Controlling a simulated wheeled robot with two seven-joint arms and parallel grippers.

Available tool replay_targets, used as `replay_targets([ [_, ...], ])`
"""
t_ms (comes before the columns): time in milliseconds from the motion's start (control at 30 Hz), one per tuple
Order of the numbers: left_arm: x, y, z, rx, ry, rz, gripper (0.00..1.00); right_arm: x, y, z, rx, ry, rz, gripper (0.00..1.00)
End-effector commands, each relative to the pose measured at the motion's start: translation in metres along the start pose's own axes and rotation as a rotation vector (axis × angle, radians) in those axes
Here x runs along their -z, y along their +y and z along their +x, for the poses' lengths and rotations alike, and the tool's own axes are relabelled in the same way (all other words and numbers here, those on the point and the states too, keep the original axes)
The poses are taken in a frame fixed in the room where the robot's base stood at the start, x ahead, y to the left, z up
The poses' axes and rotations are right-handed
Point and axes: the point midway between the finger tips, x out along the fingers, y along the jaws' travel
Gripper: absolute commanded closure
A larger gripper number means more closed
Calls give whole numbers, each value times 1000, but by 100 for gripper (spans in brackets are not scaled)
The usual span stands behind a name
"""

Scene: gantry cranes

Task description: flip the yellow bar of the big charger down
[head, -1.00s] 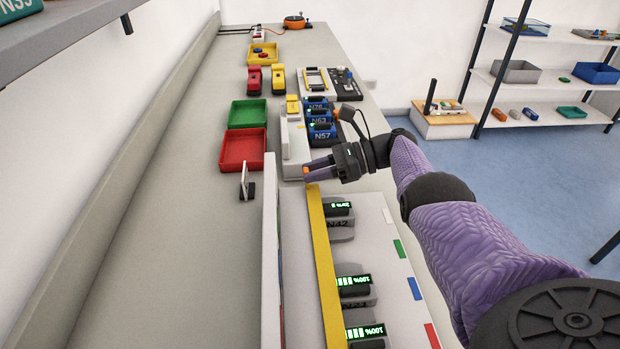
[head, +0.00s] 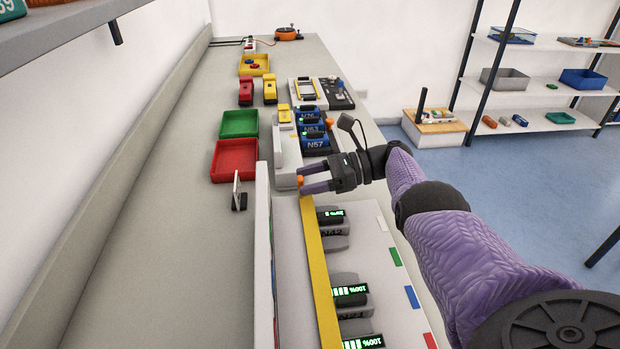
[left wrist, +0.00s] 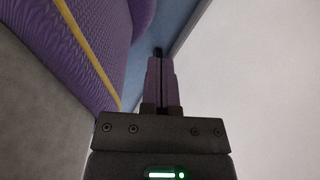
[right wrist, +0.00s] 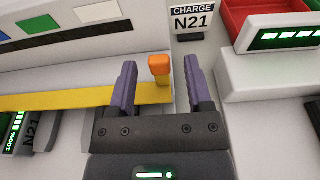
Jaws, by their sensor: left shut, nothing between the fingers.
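The big charger (head: 382,262) is a pale unit in the foreground, holding batteries with lit green displays (head: 350,291). Its yellow bar (head: 319,262) runs lengthwise along the left side of the battery row. In the right wrist view the bar (right wrist: 60,101) ends at an upright orange knob (right wrist: 160,66). My right gripper (right wrist: 161,80) is open, its purple fingers either side of the knob, with visible gaps. In the head view my right gripper (head: 303,180) is at the bar's far end. My left gripper (left wrist: 161,75) is shut and empty, away from the charger.
Beyond the big charger are a smaller charger with blue batteries (head: 314,142), a red tray (head: 234,160) and a green tray (head: 239,123).

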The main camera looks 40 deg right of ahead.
Motion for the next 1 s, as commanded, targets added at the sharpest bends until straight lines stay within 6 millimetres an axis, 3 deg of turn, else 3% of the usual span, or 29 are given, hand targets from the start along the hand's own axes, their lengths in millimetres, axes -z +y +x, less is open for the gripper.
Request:
replay_targets([
  [167,0,1,0,-1,-1,1,100,0,0,0,0,0,0,35],
  [267,-3,2,6,-2,-6,2,100,2,-1,-10,3,1,0,35],
  [500,-25,3,49,-2,-64,2,100,12,-2,-72,6,4,2,35],
  [633,-33,2,67,0,-97,-4,100,8,-2,-90,2,2,0,35],
  [1000,-25,-1,70,5,-93,-6,100,0,0,-100,1,0,0,35],
])
